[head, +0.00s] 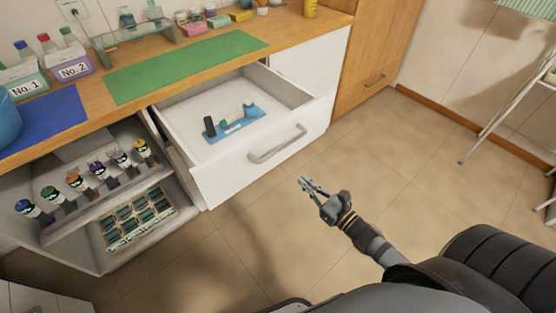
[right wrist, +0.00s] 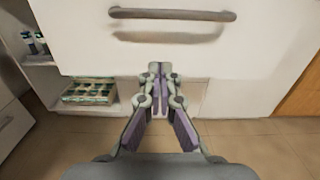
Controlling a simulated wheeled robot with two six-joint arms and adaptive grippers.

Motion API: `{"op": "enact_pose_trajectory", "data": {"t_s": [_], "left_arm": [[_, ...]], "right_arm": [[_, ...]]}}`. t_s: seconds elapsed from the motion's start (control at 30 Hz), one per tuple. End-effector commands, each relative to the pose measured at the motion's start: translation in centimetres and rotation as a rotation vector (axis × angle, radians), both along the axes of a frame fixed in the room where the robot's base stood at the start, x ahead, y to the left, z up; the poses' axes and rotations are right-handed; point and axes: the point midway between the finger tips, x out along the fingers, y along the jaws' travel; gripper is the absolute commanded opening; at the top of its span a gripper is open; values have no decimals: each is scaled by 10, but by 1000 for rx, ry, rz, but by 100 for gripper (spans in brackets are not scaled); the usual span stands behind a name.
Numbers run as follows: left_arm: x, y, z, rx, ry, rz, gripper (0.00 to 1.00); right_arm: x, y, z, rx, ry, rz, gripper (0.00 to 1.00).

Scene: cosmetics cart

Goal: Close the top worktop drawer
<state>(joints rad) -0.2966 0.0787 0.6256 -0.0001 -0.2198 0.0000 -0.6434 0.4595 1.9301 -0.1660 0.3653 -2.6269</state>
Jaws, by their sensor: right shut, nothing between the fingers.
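The white top worktop drawer (head: 262,158) is pulled out from under the wooden worktop in the head view. Its grey bar handle (head: 277,144) is on the front panel. The drawer front (right wrist: 90,40) and handle (right wrist: 172,15) fill the upper part of the right wrist view. A blue tray with small items (head: 236,122) lies inside the drawer. My right gripper (head: 305,184) is shut and empty, in front of the drawer and apart from the handle. In the right wrist view its fingertips (right wrist: 160,70) appear below the handle. My left gripper is not in view.
An open shelf with several bottles (head: 100,170) and a box of green-topped items (head: 135,216) is left of the drawer. A green mat (head: 185,65) lies on the worktop (head: 285,40). A folding rack (head: 515,90) stands at right. The tiled floor (head: 390,150) between is clear.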

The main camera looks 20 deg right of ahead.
Motion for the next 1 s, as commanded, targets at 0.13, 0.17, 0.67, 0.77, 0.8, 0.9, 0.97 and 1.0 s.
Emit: {"op": "enact_pose_trajectory", "data": {"t_s": [0.13,0.17,0.67,0.77,0.8,0.9,0.97,1.0], "left_arm": [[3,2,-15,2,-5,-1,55],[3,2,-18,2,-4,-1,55],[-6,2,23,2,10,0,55],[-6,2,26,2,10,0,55],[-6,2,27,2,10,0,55],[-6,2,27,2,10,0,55],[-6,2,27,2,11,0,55],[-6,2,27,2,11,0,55]], "right_arm": [[19,6,-3,1,-6,-2,0],[24,8,-4,1,-7,-5,0],[108,38,4,7,1,-6,0],[120,42,2,6,1,-4,0],[123,43,1,5,2,-4,0],[128,46,0,5,2,-4,0],[129,46,0,5,2,-4,0],[129,46,-1,4,3,-4,0]]}}
